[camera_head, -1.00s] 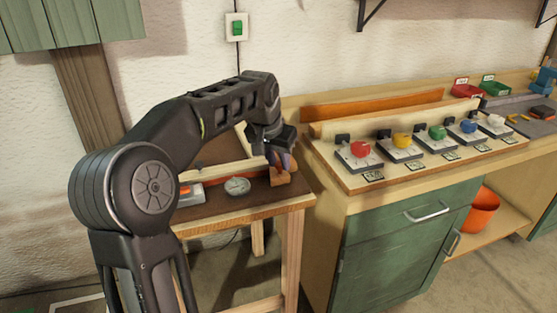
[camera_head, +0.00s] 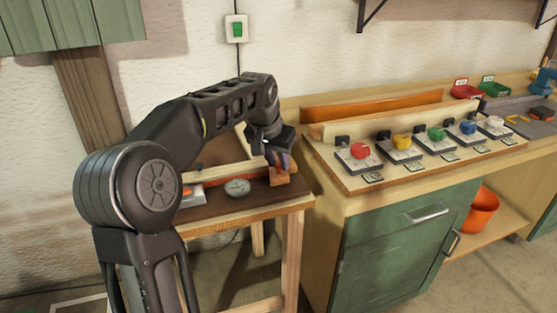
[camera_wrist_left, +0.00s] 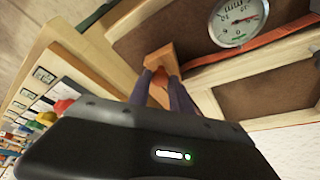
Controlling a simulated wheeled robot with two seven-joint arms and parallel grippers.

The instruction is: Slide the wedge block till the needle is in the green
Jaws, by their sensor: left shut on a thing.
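The wedge block (camera_head: 278,181) is an orange-brown wooden piece at the right end of the small bench. In the left wrist view the wedge block (camera_wrist_left: 160,56) shows beyond my fingers. My left gripper (camera_head: 279,161) reaches down to it from above; the left wrist view shows its fingers (camera_wrist_left: 166,90) closed around part of the block. The round dial gauge (camera_head: 237,187) lies left of the block. Its red needle shows in the left wrist view (camera_wrist_left: 246,20), pointing right, with a green mark low on the dial; the needle appears outside it. My right gripper is not in view.
A bent orange-red lath (camera_wrist_left: 267,44) runs past the gauge beside a pale wooden rail (camera_wrist_left: 222,70). The workbench (camera_head: 325,179) stands close on the right, with several coloured-knob switch boxes on its board. The floor in front is clear.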

